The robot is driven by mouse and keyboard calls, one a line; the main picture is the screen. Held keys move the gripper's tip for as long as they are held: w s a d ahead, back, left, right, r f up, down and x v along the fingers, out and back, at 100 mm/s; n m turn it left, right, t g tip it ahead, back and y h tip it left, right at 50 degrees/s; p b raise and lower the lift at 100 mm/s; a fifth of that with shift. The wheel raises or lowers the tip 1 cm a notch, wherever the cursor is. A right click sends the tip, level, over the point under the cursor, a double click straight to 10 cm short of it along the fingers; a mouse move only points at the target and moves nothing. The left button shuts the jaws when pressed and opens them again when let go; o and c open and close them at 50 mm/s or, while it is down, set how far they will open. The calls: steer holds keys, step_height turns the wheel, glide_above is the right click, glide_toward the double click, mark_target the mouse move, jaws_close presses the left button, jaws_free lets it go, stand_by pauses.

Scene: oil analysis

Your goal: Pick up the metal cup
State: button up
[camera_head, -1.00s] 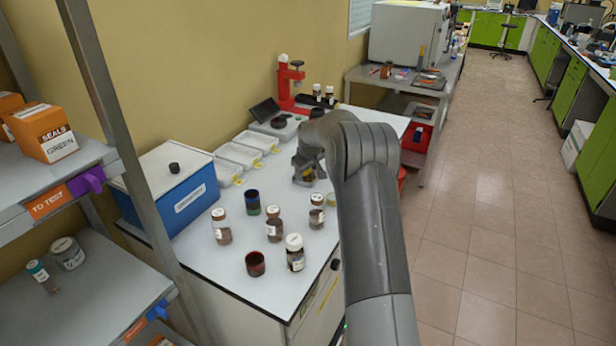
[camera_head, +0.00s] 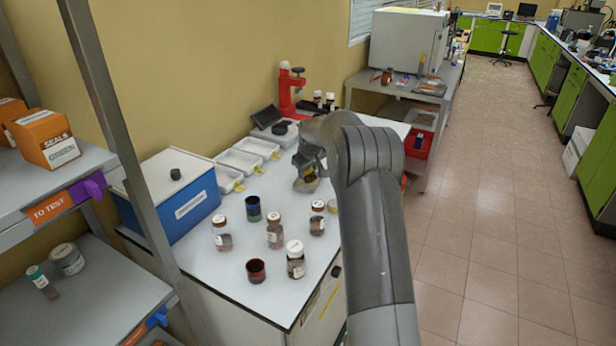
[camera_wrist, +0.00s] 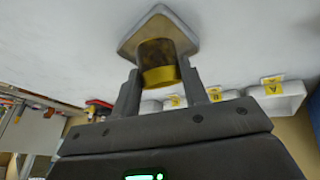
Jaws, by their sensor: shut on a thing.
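The metal cup (camera_wrist: 158,52) is between my gripper's two fingers in the wrist view. It has a grey, roughly diamond-shaped flange at its far end and a yellow band near the fingers. My gripper (camera_wrist: 159,82) is shut on it. In the head view my gripper (camera_head: 308,168) is over the white bench, with the grey cup (camera_head: 305,185) showing just below it. My arm hides part of this area. Whether the cup touches the bench is hard to tell.
Several jars, including a white-capped jar (camera_head: 295,262), and a dark red cup (camera_head: 256,271) stand in front. White trays (camera_head: 240,160) and a blue box (camera_head: 185,195) lie left. A red press (camera_head: 289,90) stands behind. A shelf (camera_head: 60,170) rises at far left.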

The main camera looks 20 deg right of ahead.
mark_target(309, 175)
steer(key=s+d+r, duration=0.7)
steer(key=d+r, duration=0.1)
steer(key=d, duration=0.1)
steer(key=w+a+f+m+t, duration=0.1)
steer(key=w+a+f, duration=0.1)
steer(key=w, duration=0.1)
steer(key=w+a+f+m+t, duration=0.1)
steer(key=w+a+f+m, duration=0.1)
steer(key=w+a+f, duration=0.1)
steer(key=w+a+f+m+t, duration=0.1)
steer(key=w+a+f, duration=0.1)
steer(key=w, duration=0.1)
steer(key=shift+a+f+m+t+y, duration=0.25)
steer(key=shift+a+m+t+y, duration=0.1)
steer(key=shift+m+t+y, duration=0.05)
steer(key=shift+a+f, duration=0.1)
steer(key=shift+f, duration=1.95)
steer(key=shift+f, duration=0.15)
steer(key=o, duration=1.1)
steer(key=shift+c, duration=0.2)
